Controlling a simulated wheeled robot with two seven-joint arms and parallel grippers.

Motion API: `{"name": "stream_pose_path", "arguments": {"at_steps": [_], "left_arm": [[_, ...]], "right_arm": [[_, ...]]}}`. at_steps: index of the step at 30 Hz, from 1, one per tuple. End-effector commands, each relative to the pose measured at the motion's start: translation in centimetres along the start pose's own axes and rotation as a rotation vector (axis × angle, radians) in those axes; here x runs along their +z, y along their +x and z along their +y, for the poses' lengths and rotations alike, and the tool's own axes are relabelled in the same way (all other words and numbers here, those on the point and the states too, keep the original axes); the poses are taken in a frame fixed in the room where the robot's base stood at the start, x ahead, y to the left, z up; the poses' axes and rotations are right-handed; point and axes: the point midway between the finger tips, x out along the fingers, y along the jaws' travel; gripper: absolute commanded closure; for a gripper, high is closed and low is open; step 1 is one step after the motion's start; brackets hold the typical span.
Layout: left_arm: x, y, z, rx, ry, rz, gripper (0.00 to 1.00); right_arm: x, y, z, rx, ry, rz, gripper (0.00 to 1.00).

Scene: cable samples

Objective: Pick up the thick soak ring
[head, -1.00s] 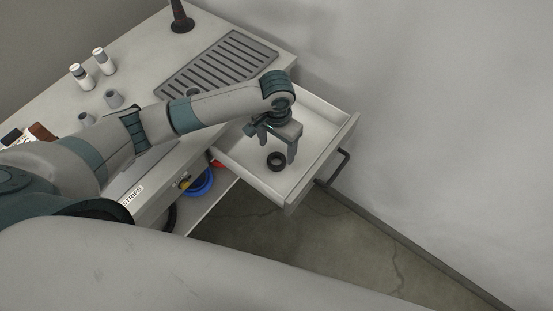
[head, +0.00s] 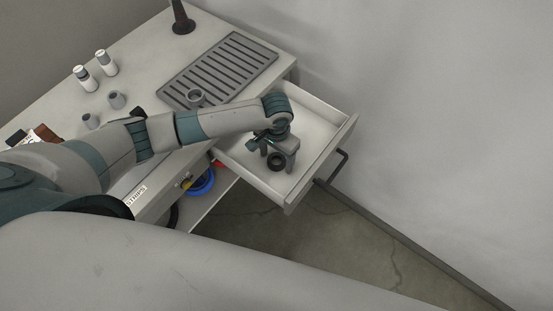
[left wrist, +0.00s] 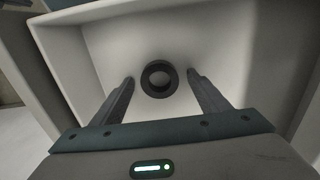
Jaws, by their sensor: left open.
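The thick soak ring (head: 277,161) is a dark ring lying flat on the floor of the open drawer (head: 322,148). In the left wrist view the ring (left wrist: 159,91) lies ahead of the fingertips, centred between them. My left gripper (head: 278,166) is over the drawer, pointing down, with its fingers open around or just above the ring. In the left wrist view the left gripper (left wrist: 160,80) is open with nothing between its pads, and a gap shows on each side of the ring. My right gripper is not in view.
A blue coil (head: 203,182) lies below beside the drawer.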

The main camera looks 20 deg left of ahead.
Motion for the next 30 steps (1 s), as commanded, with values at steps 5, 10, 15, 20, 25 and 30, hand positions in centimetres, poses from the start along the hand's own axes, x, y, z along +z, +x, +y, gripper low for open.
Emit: {"name": "stream_pose_path", "arguments": {"at_steps": [5,10,15,20,25,30], "left_arm": [[0.00,0.17,0.02,0.000,0.001,0.000,0.31],[0.01,0.16,0.03,0.000,0.001,0.000,0.31],[0.01,0.15,0.02,0.000,0.000,0.000,0.38],[0.01,0.14,0.02,0.000,0.000,0.000,0.75],[0.00,0.14,0.01,0.000,0.000,0.000,0.75],[-0.02,-0.03,0.01,0.001,0.000,0.001,0.75]], "right_arm": [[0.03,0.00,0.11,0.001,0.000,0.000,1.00],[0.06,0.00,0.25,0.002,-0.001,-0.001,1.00],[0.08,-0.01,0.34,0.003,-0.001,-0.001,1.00],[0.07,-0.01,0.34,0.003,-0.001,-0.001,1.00],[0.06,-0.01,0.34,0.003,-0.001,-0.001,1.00],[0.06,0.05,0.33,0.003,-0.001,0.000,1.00]]}}
